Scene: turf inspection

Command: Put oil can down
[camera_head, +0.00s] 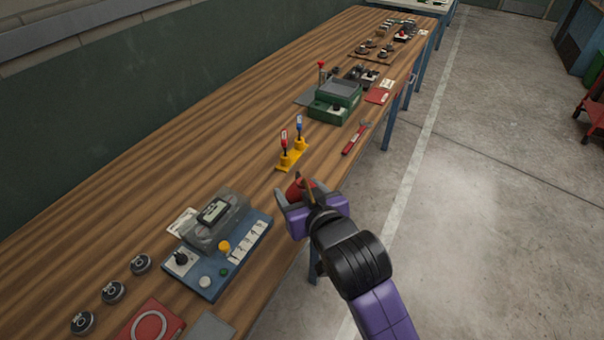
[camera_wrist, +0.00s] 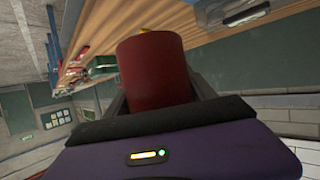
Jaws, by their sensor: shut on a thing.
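A red oil can (camera_head: 294,189) is held in my gripper (camera_head: 297,198), near the front edge of the wooden workbench (camera_head: 190,135). In the wrist view the red can (camera_wrist: 153,72) fills the space between the fingers, and my gripper (camera_wrist: 155,100) is shut on it. A thin brownish spout seems to rise from the can in the head view. The fingers and wrist hide much of the can. I cannot tell whether its base touches the bench top.
A blue panel device (camera_head: 217,262) stands left of my gripper. A yellow stand (camera_head: 291,157) with red and blue-handled tools is just beyond it. A red wrench (camera_head: 355,137) and a green device (camera_head: 335,103) lie farther along. Bare wood (camera_head: 120,210) lies toward the wall.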

